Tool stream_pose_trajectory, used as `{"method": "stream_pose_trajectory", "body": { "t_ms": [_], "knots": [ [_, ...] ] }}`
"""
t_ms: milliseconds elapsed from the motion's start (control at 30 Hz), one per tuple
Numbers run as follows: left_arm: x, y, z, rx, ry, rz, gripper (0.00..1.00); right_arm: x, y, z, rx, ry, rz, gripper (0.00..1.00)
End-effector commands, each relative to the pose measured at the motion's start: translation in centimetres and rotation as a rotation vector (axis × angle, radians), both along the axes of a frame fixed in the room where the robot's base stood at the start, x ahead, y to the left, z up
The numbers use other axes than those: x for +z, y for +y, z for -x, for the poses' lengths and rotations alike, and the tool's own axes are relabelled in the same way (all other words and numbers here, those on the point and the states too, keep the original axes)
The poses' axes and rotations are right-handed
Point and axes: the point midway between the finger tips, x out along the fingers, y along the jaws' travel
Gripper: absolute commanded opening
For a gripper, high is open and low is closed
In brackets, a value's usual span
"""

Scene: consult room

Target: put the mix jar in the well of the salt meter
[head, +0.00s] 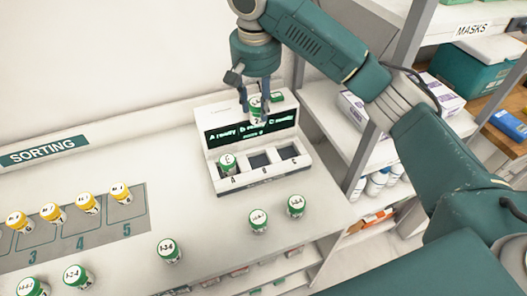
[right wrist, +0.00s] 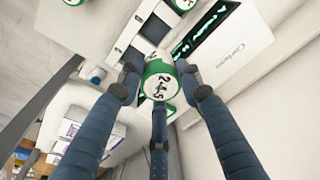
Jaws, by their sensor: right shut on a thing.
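My right gripper (head: 254,98) is shut on a white jar with a green band (head: 256,112), held above and behind the wells, in front of the meter's display. In the right wrist view the held jar (right wrist: 158,82) is marked 2-4-5 and sits between the fingers (right wrist: 160,88). The salt meter (head: 216,116) is a white box with a dark display of green text and a row of three square wells. A green-and-white jar (head: 227,163) stands in the left well, A. The middle well (head: 259,160) and right well (head: 288,151) are empty. My left gripper is not in view.
Several green-and-white jars stand along the counter's front, including one marked 1-3-4 (head: 169,250) and two near the meter (head: 258,220) (head: 296,206). Yellow-topped jars (head: 87,204) stand on the grey numbered sorting mat (head: 128,212). Shelving (head: 335,112) stands at right.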

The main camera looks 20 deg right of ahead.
Motion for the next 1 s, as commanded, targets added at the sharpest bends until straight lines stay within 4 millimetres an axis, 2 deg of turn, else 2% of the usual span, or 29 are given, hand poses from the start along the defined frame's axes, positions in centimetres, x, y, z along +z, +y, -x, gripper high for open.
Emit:
{"method": "stream_pose_trajectory", "body": {
  "t_ms": [33, 167, 267, 400, 633, 900, 1000],
  "knots": [
    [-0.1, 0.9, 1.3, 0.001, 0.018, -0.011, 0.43, -1.6, 0.0, 0.2, 0.0, 0.007, -0.001, 0.09],
    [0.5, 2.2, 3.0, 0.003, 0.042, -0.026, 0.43, -4.8, -0.1, 0.2, -0.003, 0.006, 0.003, 0.09],
    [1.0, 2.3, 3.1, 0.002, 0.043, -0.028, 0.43, -7.5, -0.2, 0.2, -0.004, 0.005, 0.003, 0.09],
    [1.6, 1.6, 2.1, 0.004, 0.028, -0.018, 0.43, -10.8, -0.1, 0.1, -0.004, 0.004, 0.002, 0.09],
    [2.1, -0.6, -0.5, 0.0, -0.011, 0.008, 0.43, -13.3, 0.0, 0.1, -0.003, 0.001, 0.0, 0.09],
    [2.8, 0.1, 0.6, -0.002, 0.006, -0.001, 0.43, -16.9, -0.1, 0.1, -0.004, 0.001, 0.001, 0.09],
    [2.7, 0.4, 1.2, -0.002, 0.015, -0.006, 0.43, -17.5, -0.1, 0.1, -0.003, 0.0, 0.001, 0.09]
  ]
}}
